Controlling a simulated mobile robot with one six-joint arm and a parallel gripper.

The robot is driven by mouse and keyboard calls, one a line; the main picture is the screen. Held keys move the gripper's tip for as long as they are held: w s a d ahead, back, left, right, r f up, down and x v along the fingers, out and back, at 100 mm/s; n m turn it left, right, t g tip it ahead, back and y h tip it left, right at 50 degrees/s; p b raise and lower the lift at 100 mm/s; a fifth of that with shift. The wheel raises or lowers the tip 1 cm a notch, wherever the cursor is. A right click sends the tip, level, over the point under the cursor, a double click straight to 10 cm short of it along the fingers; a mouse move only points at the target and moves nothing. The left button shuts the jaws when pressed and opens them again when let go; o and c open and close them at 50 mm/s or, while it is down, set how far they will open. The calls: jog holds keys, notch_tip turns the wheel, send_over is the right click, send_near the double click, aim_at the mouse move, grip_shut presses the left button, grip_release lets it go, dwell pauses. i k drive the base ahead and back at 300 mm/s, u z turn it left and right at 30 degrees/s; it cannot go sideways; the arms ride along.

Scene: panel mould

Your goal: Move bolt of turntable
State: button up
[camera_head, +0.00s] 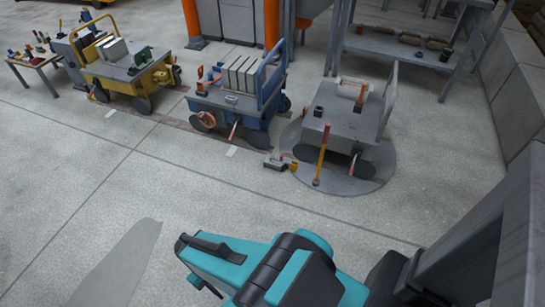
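The turntable (378,178) is a round grey plate set in the floor at the right of centre. A grey cart (343,128) stands on it. A small grey metal fitting with an orange end (279,163) sits on the floor at the turntable's left edge; it may be the bolt, but it is too small to tell. An upright orange lever (321,155) stands at the turntable's front. My teal and black arm reaches across the bottom of the view, well short of the turntable. No gripper fingers can be made out.
A blue cart (232,103) with grey slabs stands left of the turntable, and a yellow cart (130,70) farther left. A small table (35,62) is at the far left. A shelf rack (400,50) stands behind. The floor in front is clear.

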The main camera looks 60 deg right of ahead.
aim_at(281, 158)
jog(key=u, duration=0.1)
jog(key=i, duration=0.75)
jog(key=z, duration=0.55)
jog(key=i, duration=0.6)
jog(key=z, duration=0.25)
